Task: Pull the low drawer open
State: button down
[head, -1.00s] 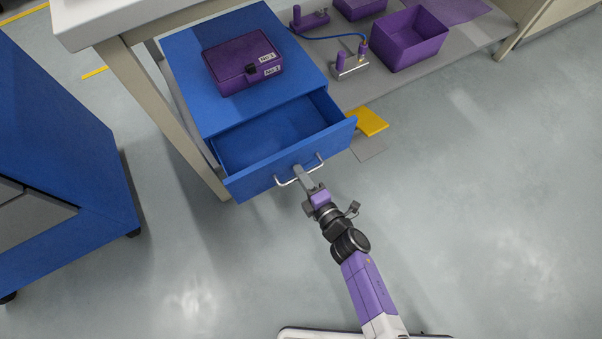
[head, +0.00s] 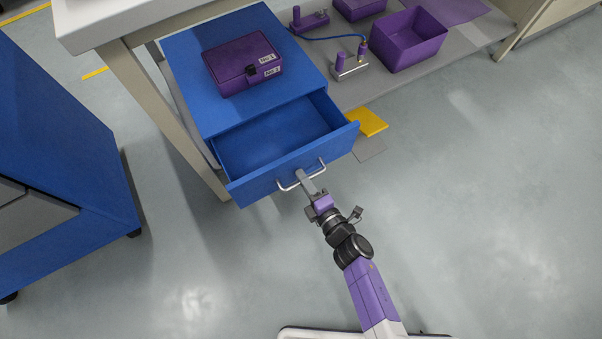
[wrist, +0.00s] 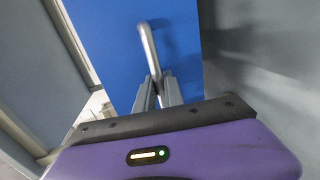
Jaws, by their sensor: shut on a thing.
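The low drawer (head: 250,184) is blue and stands part-way out of a blue cabinet (head: 197,60); its inside looks empty. A silver bar handle (head: 289,187) is on its front; it also shows in the wrist view (wrist: 149,48) against the blue drawer front. My gripper (head: 303,176) is at the middle of the handle, its fingers (wrist: 158,88) shut on the bar. The part of the bar between the fingers is hidden.
A purple case (head: 243,62) with labels lies on the cabinet top. A table leg (head: 165,112) stands close left of the drawer. A yellow piece (head: 369,122) lies right of it. A purple bin (head: 409,40) stands further back. The floor (head: 480,210) before the drawer is clear.

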jog(key=f+p+v, duration=0.2)
jog(key=v, duration=0.8)
jog(key=shift+s+d, duration=0.15)
jog(key=shift+s, duration=0.1)
jog(key=c, duration=1.5)
grip_release()
jog(key=shift+o, duration=0.2)
jog(key=p+v, duration=0.2)
jog(key=v, duration=0.5)
jog(key=shift+s+d, duration=0.25)
jog(key=shift+s, duration=0.05)
